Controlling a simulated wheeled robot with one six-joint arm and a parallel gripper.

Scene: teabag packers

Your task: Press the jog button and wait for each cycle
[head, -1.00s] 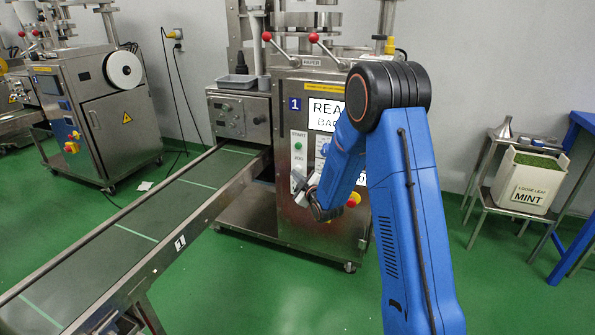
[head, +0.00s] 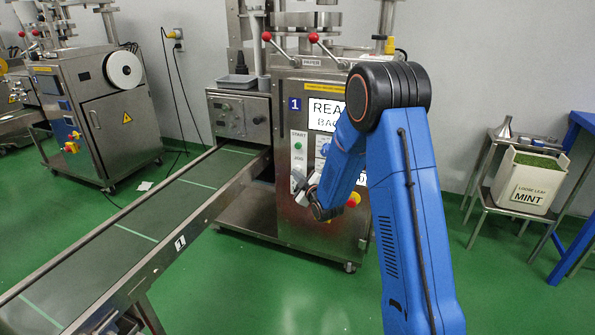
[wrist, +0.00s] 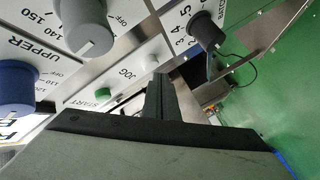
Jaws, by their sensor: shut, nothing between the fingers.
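The machine numbered 1 (head: 315,233) stands in the middle of the head view. Its panel carries a green button marked START (head: 298,146) and, below it, the JOG label. In the wrist view the white jog button (wrist: 149,62) sits beside the JOG lettering, with the green start button (wrist: 103,94) to its left. My gripper (wrist: 160,76) is shut and empty, its tips pointing at the panel right by the jog button. I cannot tell whether they touch it. In the head view my gripper (head: 299,182) hides the jog button.
A conveyor (head: 140,230) with bare green-striped belt runs from the machine to the lower left. Grey and blue knobs (wrist: 88,33) flank the buttons. A yellow-and-red stop button (head: 353,200) is near my wrist. A mint bin (head: 527,180) stands on a right-hand stand.

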